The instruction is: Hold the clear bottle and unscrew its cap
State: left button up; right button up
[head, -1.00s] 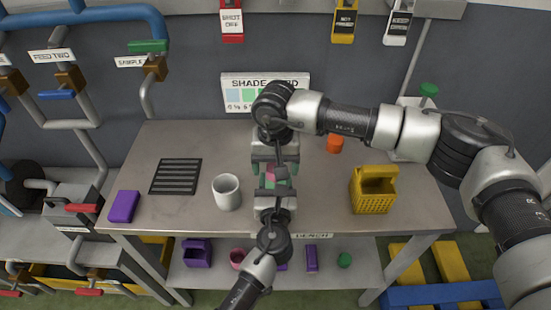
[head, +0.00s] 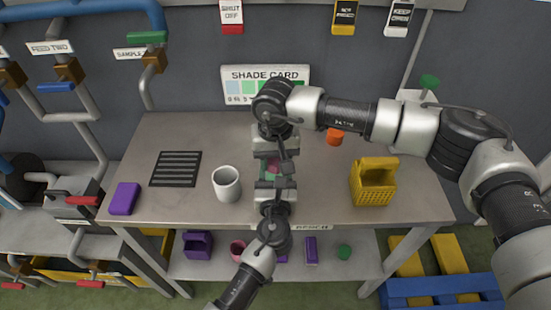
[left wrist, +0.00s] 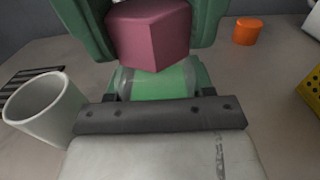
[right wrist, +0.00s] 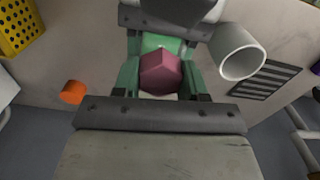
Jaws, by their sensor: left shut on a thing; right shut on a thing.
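The cap (head: 273,166) is a dark pink faceted block. It also shows large in the left wrist view (left wrist: 152,36) and in the right wrist view (right wrist: 161,72). My right gripper (right wrist: 160,78) is shut on it, with green fingers on either side. The clear bottle (left wrist: 155,80), greenish in the left wrist view, is below the cap. My left gripper (left wrist: 157,88) is shut on the bottle from the front. In the head view both grippers hide most of the bottle. I cannot tell whether cap and bottle are apart.
A white mug (head: 227,184) stands left of my grippers, close by. A black grille (head: 175,169) and a purple block (head: 124,198) lie further left on the bench (head: 320,200). A yellow basket (head: 375,182) and an orange cylinder (head: 335,138) stand right. A shade card is behind.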

jog(key=n, duration=0.4)
jog(key=shift+n, duration=0.4)
jog(key=shift+n, duration=0.3)
jog(key=n, duration=0.5)
jog(key=o, duration=1.1)
jog(key=shift+o, duration=0.4)
jog(key=shift+r, duration=0.1)
